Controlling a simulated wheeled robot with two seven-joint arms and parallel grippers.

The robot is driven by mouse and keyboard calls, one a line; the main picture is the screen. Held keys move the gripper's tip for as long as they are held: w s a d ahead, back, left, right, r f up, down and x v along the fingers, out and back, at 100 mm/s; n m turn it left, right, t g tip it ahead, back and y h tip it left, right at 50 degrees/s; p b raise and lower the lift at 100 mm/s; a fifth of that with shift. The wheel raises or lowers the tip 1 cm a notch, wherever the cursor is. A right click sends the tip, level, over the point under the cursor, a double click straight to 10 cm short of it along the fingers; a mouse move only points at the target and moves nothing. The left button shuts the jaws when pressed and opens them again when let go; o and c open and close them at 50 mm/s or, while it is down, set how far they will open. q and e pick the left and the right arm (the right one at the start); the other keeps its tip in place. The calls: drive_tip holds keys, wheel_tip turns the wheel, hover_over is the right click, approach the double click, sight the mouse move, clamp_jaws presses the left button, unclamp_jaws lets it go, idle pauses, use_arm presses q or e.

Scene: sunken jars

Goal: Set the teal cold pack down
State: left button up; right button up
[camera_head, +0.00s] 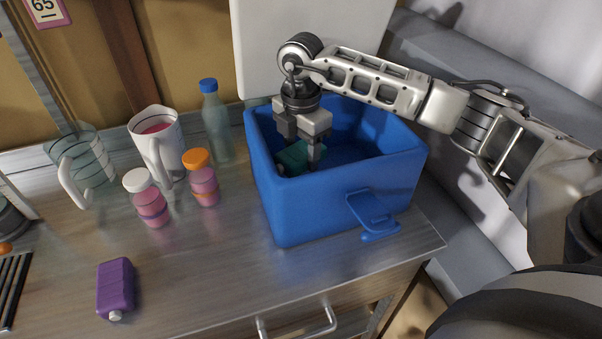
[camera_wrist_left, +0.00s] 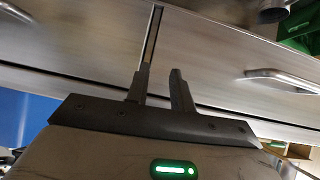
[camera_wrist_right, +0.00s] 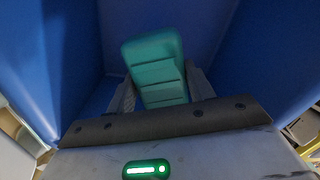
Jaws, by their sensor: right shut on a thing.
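The teal cold pack (camera_head: 304,154) is inside the blue cooler box (camera_head: 270,210), near its left side. My right gripper (camera_head: 300,152) reaches down into the box and is shut on the pack. In the right wrist view the teal pack (camera_wrist_right: 156,68) stands between the two fingers (camera_wrist_right: 160,92), with blue walls around it. I cannot tell whether it touches the box floor. My left gripper (camera_wrist_left: 161,84) shows in the left wrist view with its fingers apart and nothing between them, in front of drawer fronts.
Left of the box stand a clear bottle with a blue cap (camera_head: 216,125), two pink jars (camera_head: 203,180) (camera_head: 147,198), a pitcher (camera_head: 158,145) and a glass jug (camera_head: 85,165). A purple bottle (camera_head: 116,286) lies in front. The counter's front middle is clear.

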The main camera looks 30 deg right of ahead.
wheel_tip(320, 180, down, 7)
drive_tip(key=shift+r, duration=0.1)
idle(0.3)
drive_tip(key=shift+f, duration=0.2)
drive_tip(key=o, duration=1.1)
